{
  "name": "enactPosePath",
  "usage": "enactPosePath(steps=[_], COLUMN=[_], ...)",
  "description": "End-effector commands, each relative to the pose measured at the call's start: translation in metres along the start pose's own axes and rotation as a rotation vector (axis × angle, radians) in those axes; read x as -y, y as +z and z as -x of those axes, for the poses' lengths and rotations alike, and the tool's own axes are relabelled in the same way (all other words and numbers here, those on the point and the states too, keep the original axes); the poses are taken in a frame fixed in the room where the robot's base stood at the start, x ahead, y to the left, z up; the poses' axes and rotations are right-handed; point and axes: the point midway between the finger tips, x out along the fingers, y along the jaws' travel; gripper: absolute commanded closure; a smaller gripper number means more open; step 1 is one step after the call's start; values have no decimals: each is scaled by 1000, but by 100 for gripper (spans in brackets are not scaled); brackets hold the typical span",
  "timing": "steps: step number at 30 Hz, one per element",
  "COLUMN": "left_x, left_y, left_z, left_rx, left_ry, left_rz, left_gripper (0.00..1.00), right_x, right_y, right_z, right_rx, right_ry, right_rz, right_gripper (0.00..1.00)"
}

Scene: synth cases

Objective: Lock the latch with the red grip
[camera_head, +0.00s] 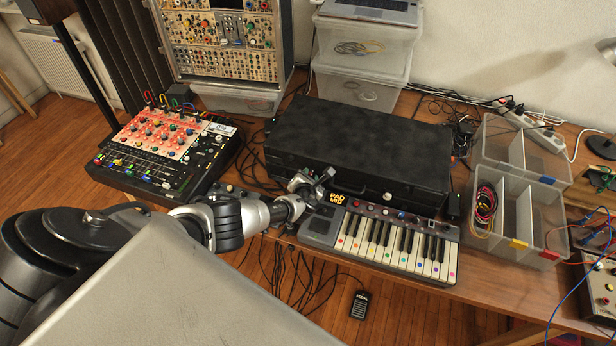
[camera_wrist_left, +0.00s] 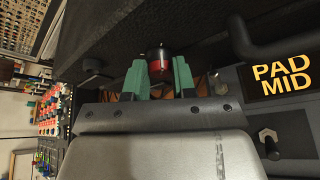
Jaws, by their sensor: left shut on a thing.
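The black case (camera_head: 360,145) lies closed on the wooden table behind the small keyboard (camera_head: 395,240). My left gripper (camera_head: 322,179) is at the case's front side, left of its middle. In the left wrist view the green fingers of my left gripper (camera_wrist_left: 159,82) stand on both sides of the latch's red grip (camera_wrist_left: 158,66), which has a dark top, and are shut on it. In the head view my gripper hides this latch, and its lever angle is hard to tell. My right gripper is not in view.
The keyboard with its "PAD MID" label (camera_wrist_left: 284,78) sits close in front of the case. A mixer (camera_head: 165,150) stands left. A divided clear bin (camera_head: 515,205) is at right. Cables hang over the table's front edge.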

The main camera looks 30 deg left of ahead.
Motion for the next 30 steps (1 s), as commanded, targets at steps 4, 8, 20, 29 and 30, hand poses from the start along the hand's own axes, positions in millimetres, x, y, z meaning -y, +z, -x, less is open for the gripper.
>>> enactPosePath(steps=[4, 8, 20, 29, 30], left_x=[0, 0, 0, 0, -1], left_y=[0, 0, 0, 1, 1], left_z=[0, 0, 0, 5, 9], left_rx=[0, 1, 0, 0, -1], left_ry=[3, 4, 3, 2, 2], left_rz=[-11, -11, -9, -8, -8], left_gripper=[98, 98, 48, 48, 48], right_x=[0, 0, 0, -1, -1], right_y=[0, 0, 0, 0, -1], right_z=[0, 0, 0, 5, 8], right_rx=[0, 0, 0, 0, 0], right_ry=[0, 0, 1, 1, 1], right_rz=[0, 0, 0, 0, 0], right_gripper=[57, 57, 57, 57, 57])
